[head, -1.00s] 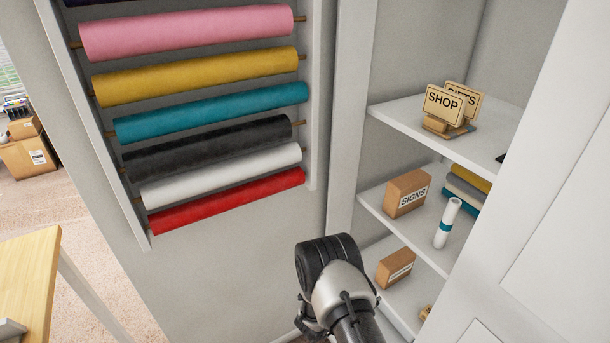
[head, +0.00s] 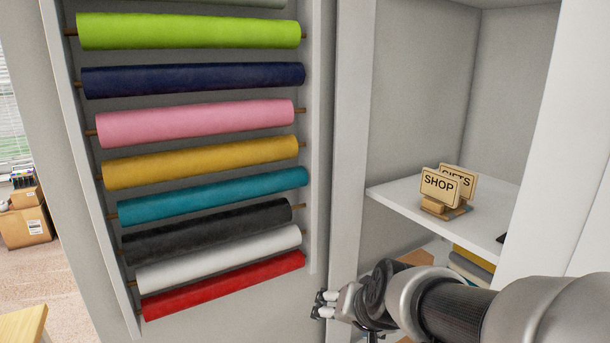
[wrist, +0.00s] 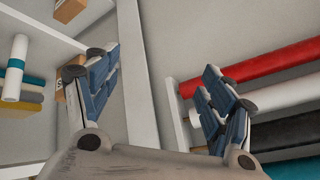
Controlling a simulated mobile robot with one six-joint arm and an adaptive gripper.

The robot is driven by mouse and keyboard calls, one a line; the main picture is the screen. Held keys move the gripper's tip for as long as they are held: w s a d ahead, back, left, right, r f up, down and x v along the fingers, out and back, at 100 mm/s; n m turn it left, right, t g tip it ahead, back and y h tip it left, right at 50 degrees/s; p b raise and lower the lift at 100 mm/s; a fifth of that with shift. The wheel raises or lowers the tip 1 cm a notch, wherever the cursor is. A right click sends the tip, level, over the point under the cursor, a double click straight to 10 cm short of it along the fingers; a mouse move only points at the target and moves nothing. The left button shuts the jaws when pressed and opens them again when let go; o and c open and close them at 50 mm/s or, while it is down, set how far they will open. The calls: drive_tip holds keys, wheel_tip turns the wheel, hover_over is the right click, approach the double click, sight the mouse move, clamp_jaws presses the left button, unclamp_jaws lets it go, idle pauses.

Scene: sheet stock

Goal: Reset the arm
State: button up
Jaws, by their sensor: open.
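My gripper (head: 322,304) shows in the head view at the bottom centre, in front of the wall between the roll rack and the shelf cabinet. Its fingers point left. In the wrist view my gripper (wrist: 160,105) has its two blue-padded fingers spread wide apart, with nothing between them. Behind the gap is the bare pale upright between cabinet and rack. My arm comes in from the lower right of the head view and hides part of the lower shelves.
A rack of coloured rolls, with a red roll (head: 224,285) lowest, hangs left of my gripper. At right, a cabinet shelf (head: 400,198) holds a SHOP sign (head: 440,187). A table corner (head: 22,325) shows at lower left. A cardboard box (head: 27,227) stands far left.

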drive_tip(key=s+d+r+n+g, duration=0.1)
drive_tip(key=s, duration=0.6)
drive_tip(key=s+d+r+n, duration=0.1)
drive_tip(key=s+d, duration=0.1)
drive_tip(key=s, duration=0.5)
drive_tip(key=shift+d+r+g+h, duration=0.15)
drive_tip(key=shift+r+g+h, duration=0.15)
drive_tip(key=shift+g, duration=0.1)
drive_tip(key=shift+n+g+h, duration=0.5)
drive_tip(key=shift+g+h, duration=0.1)
drive_tip(key=s+d, duration=0.1)
drive_tip(key=s, duration=0.2)
drive_tip(key=s+d, duration=0.1)
drive_tip(key=s, duration=0.2)
drive_tip(key=s+d+f, duration=0.1)
drive_tip(key=s, duration=0.2)
drive_tip(key=shift+s+d+f, duration=0.1)
drive_tip(key=shift+s, duration=0.05)
